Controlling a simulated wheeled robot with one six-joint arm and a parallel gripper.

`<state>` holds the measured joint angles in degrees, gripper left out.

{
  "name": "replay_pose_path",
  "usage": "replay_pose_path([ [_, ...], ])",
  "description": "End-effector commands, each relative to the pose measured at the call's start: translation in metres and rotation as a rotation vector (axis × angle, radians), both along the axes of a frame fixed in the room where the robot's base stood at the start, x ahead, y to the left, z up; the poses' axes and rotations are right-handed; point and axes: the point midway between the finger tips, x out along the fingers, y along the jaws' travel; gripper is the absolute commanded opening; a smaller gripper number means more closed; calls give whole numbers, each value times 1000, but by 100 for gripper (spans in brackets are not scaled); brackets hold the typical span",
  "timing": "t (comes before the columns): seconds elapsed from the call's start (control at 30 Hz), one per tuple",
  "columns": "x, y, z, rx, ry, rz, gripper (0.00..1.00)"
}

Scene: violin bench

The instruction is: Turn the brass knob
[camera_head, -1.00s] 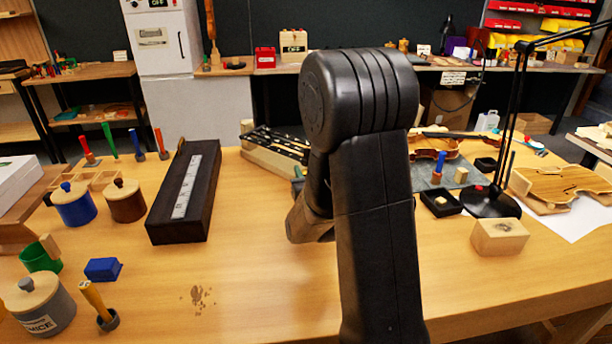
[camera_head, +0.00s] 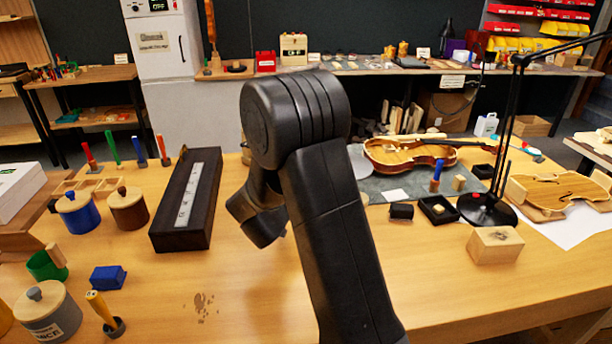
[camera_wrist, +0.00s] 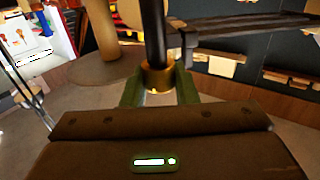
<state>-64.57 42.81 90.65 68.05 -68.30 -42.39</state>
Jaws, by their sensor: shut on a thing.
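In the wrist view, the brass knob (camera_wrist: 157,76) is a gold-coloured collar at the foot of a dark upright rod (camera_wrist: 154,30). My gripper (camera_wrist: 159,88) has its two green fingers on either side of the knob, shut on it. The knob's far side is hidden. In the head view, my arm covers the gripper and the knob.
A long dark box (camera_head: 187,205) lies left of my arm. A violin (camera_head: 425,153) lies on a grey mat to the right, near a black lamp (camera_head: 487,208) and a wooden block (camera_head: 495,246). Pots (camera_head: 78,212) stand at the left.

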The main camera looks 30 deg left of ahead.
Motion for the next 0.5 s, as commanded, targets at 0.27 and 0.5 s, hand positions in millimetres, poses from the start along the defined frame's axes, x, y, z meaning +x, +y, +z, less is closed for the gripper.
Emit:
replay_pose_path([
  [0.27, 1, 1, 3, 2, -4, -127, 4],
  [0.5, 1, 1, 2, 3, -4, -169, 4],
])
